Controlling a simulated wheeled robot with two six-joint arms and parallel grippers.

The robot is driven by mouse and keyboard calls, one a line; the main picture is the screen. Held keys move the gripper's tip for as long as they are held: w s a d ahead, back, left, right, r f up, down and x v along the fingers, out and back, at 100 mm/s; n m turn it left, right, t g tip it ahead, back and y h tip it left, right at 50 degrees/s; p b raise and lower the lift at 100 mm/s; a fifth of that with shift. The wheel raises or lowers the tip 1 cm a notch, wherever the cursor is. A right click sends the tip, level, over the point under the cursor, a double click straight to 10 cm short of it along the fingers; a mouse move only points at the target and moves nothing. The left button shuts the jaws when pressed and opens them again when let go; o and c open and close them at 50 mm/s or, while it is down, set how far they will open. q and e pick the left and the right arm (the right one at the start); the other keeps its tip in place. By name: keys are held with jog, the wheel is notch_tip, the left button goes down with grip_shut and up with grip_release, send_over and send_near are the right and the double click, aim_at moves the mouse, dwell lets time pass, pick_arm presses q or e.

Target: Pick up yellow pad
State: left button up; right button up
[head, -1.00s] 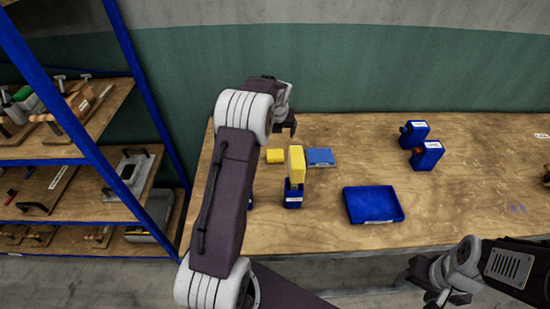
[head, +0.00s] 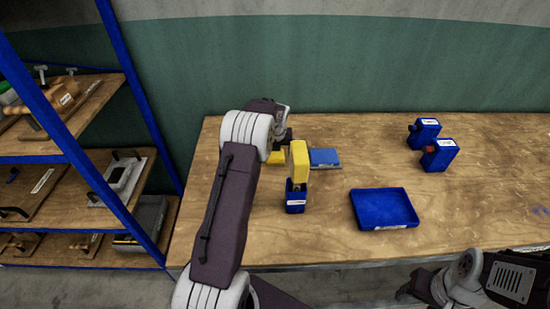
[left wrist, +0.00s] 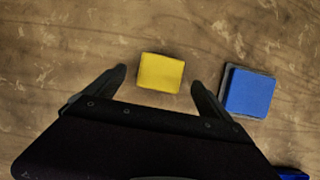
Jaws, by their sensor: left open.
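The yellow pad (left wrist: 161,72) is a small flat block lying on the wooden table. In the left wrist view it lies between the two fingers of my left gripper (left wrist: 158,78), which is open, with a gap on each side. In the head view the yellow pad (head: 276,157) is partly hidden by my left wrist, and the fingertips are hard to make out there. A blue pad on a grey plate (left wrist: 250,91) lies just right of the right finger.
Two blue devices (head: 424,133) (head: 439,155) stand farther right. A blue-framed shelf (head: 147,122) is at the left.

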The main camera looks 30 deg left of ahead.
aim_at(275, 154)
pick_arm(q)
jog(key=x, duration=0.5)
jog(key=shift+w+r, duration=0.1)
jog(key=shift+w, duration=0.05)
jog(key=shift+r, duration=0.1)
jog(key=c, duration=1.6)
jog(key=shift+o, duration=0.2)
jog(key=shift+r, duration=0.55)
notch_tip(275, 154, up, 3)
jog(key=shift+r, duration=0.2)
jog(key=d+r, duration=0.6)
jog(key=d, duration=0.5)
jog(key=shift+w+d+r, duration=0.2)
jog(key=shift+d+r, duration=0.05)
jog(key=shift+d, duration=0.1)
